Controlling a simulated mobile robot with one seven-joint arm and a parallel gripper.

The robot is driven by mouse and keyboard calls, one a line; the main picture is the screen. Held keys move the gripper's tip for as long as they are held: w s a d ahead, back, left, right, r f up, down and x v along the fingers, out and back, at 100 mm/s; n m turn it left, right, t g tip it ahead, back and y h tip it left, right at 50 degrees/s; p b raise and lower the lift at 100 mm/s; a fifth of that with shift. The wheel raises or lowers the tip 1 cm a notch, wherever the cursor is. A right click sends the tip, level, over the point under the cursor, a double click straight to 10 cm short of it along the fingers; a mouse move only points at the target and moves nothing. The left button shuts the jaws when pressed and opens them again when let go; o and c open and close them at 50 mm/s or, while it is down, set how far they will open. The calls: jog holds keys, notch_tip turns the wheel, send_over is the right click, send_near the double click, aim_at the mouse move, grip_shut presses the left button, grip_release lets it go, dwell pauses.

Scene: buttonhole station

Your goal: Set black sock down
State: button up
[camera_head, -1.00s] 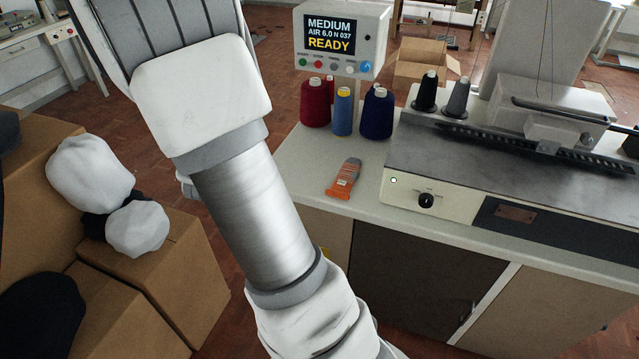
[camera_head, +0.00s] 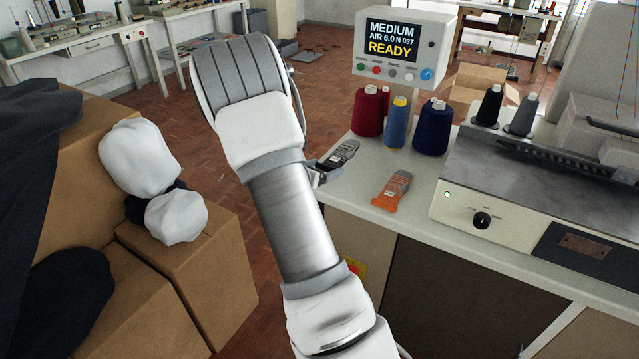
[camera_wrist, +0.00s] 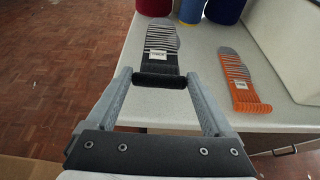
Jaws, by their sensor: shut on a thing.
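The black sock (camera_head: 344,155) is dark with grey stripes and a pale label. My gripper (camera_wrist: 159,82) is shut on its rolled cuff in the wrist view, and the rest of the sock (camera_wrist: 162,48) extends away from the fingers, over the white worktop (camera_wrist: 200,52). In the head view my gripper (camera_head: 326,172) is at the worktop's left edge, partly hidden behind my arm. I cannot tell whether the sock touches the worktop. An orange and grey sock (camera_head: 392,190) lies on the worktop to the right.
Red (camera_head: 368,112), light blue (camera_head: 397,122) and dark blue (camera_head: 433,128) thread cones stand behind the socks, below a display box (camera_head: 404,45) reading READY. A machine (camera_head: 500,200) fills the right side. Cardboard boxes (camera_head: 180,275) with white bundles stand at left.

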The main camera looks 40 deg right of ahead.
jog(key=shift+w+a+f, duration=0.5)
jog(key=shift+w+f, duration=0.05)
jog(key=shift+w, duration=0.2)
jog(key=shift+f+b, duration=0.65)
jog(key=shift+f, duration=1.35)
jog(key=shift+f, duration=0.1)
jog(key=shift+f, duration=0.15)
jog(key=o, duration=1.1)
